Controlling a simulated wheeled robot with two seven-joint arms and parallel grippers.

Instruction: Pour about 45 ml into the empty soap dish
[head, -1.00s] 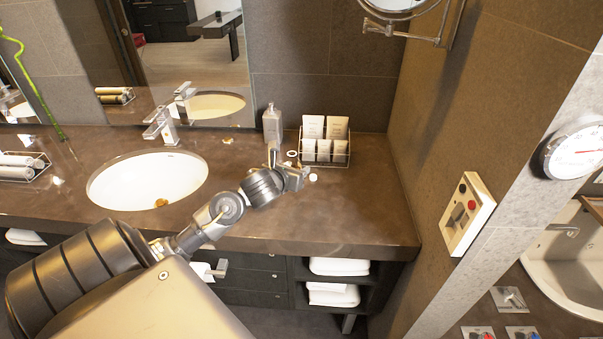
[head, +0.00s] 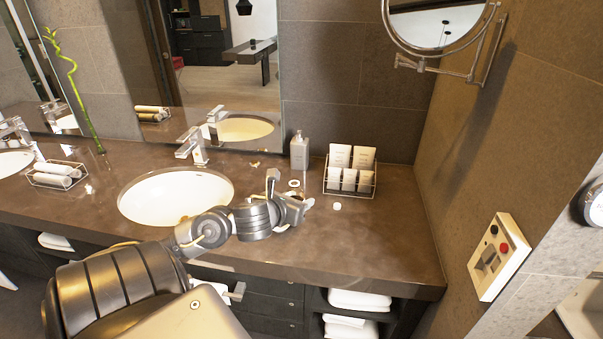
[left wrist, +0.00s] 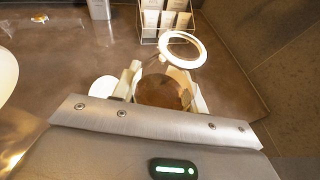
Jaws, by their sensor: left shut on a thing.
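My left gripper (head: 292,208) is above the counter, in front of the soap bottle. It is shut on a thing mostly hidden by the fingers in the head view. In the left wrist view the gripper (left wrist: 163,90) has a round brownish, see-through-looking thing (left wrist: 165,93) between its fingers. A bright white ring (left wrist: 183,48) shows just beyond; I cannot tell whether it belongs to the held thing. A small pale ring-shaped item (head: 293,183) and a small white item (head: 336,206) lie on the counter. I cannot tell which is the soap dish. My right gripper is out of view.
A grey soap bottle (head: 299,153) and a wire rack (head: 350,190) of white packets stand behind the gripper. The sink (head: 176,196) is to the left. A wall bounds the counter (head: 400,235) on the right; its front right is clear.

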